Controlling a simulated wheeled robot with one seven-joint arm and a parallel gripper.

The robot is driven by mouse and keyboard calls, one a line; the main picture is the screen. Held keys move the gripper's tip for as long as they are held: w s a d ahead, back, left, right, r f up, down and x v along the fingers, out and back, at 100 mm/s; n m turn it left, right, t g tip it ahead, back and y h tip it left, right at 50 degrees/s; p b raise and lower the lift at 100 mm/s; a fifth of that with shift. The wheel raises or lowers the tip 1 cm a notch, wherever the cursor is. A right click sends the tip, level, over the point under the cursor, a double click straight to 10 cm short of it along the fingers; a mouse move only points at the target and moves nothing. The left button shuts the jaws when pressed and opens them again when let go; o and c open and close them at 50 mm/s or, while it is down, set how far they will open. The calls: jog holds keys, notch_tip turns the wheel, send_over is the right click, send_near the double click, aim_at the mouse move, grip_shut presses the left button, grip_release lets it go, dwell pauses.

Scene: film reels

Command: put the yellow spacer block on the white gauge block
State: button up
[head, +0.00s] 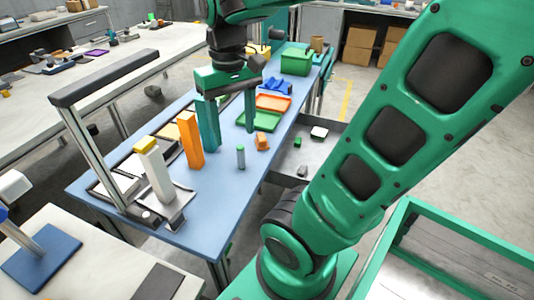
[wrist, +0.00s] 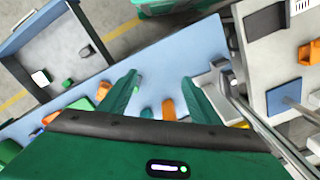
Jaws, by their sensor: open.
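The yellow spacer block (head: 145,144) sits on top of the tall white gauge block (head: 157,174) in the head view, and the two appear to touch. The white block stands upright on the blue table beside a grey metal frame. My gripper (head: 231,140) is open and empty, fingers pointing down, to the right of the blocks and apart from them. In the wrist view the open fingers (wrist: 160,77) have nothing held between them. A bit of yellow (wrist: 241,125) shows there beside the right finger, partly hidden by my gripper's body.
A tall orange block (head: 190,140) stands between the white block and my gripper, close to the left finger. A small grey-green cylinder (head: 240,157) and an orange piece (head: 262,142) are nearby. Green (head: 258,121) and orange (head: 273,102) trays lie farther back. The table's front right is clear.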

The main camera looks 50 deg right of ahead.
jog(key=s+d+f+m, duration=0.3)
jog(key=s+f, duration=0.3)
jog(key=s, duration=0.2)
jog(key=shift+s+d, duration=0.15)
jog(key=shift+s, duration=0.25)
